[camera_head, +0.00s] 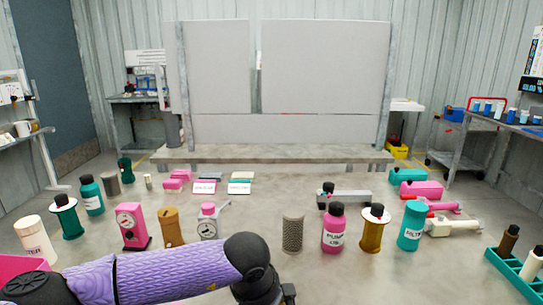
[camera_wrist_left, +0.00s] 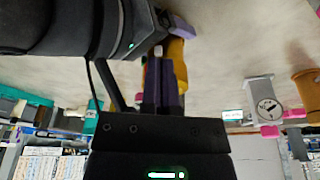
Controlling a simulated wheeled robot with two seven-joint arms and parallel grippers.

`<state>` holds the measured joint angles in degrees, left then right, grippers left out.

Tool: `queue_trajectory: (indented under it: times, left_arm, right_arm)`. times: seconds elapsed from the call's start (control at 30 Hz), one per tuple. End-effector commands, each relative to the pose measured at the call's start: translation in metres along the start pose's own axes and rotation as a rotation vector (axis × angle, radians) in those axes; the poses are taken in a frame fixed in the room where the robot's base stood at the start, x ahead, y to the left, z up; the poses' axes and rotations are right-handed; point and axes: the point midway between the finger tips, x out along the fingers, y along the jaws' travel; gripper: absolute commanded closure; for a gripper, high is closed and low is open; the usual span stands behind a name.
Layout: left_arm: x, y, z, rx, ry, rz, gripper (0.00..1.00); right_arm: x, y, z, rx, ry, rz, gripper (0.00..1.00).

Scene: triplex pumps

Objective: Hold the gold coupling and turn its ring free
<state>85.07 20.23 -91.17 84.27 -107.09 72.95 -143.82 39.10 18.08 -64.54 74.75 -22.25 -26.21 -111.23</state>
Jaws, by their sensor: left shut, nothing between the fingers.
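In the left wrist view, which is upside down, a gold coupling (camera_wrist_left: 178,75) shows behind my left fingers; they hide part of it. My left gripper (camera_wrist_left: 165,62) is shut and empty, close in front of the coupling; I cannot tell if they touch. A dark gripper with a purple finger, my right gripper (camera_wrist_left: 172,24), comes in from the upper left and appears shut on the coupling's far end. The coupling's ring cannot be made out. In the head view my purple left arm crosses the bottom; its fingers and the right gripper are out of frame.
On the floor-grey table stand a gold flanged bottle (camera_head: 372,236), a pink bottle (camera_head: 333,232), a mesh cylinder (camera_head: 292,234), a teal bottle (camera_head: 411,228) and a brown can (camera_head: 172,229). A green rack (camera_head: 511,277) is at the right. The table's middle is fairly clear.

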Motion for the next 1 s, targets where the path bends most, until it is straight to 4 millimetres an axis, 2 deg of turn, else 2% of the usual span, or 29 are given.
queue_trajectory:
  times: [0.6, 1.0]
  left_arm:
    - [0.001, -0.002, -0.005, 0.000, 0.001, 0.000, 1.00]
    - [0.001, -0.011, -0.004, -0.001, 0.002, -0.001, 1.00]
  right_arm:
    - [0.000, 0.000, 0.000, 0.000, 0.000, 0.001, 1.00]
    - [0.000, 0.001, 0.000, 0.000, 0.000, 0.002, 1.00]
